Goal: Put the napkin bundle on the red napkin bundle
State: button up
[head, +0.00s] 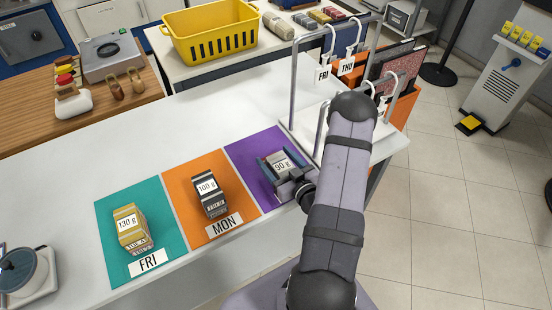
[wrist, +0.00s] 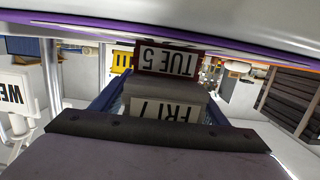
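A pale grey bundle (wrist: 165,108) tagged "FRI 7", with a "90 g" label on top in the head view (head: 282,166), is at the purple mat (head: 247,151). In the upside-down wrist view, a red bundle (wrist: 168,60) tagged "TUE 5" lies between it and the mat. The grey bundle appears stacked on the red one, squarely or nearly so. My gripper (head: 281,172) is low over the purple mat, its blue fingers on both sides of the grey bundle. I cannot tell whether they press on it. The red bundle is hidden in the head view.
A dark striped bundle (head: 210,195) sits on the orange mat (head: 187,177) marked MON. A yellow bundle (head: 131,229) sits on the teal mat (head: 107,232) marked FRI. A metal rail (head: 293,85) with hangers stands behind my arm. The white counter is clear behind the mats.

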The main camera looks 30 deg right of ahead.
jog(key=shift+s+r, duration=0.1)
jog(key=shift+r, duration=0.1)
jog(key=s, duration=0.3)
jog(key=s+r+b, duration=0.1)
jog(key=s, duration=0.2)
jog(key=s+b, duration=0.1)
jog(key=s, duration=0.3)
jog(key=shift+r, duration=0.35)
jog(key=shift+s+p, duration=0.45)
jog(key=shift+s, duration=0.4)
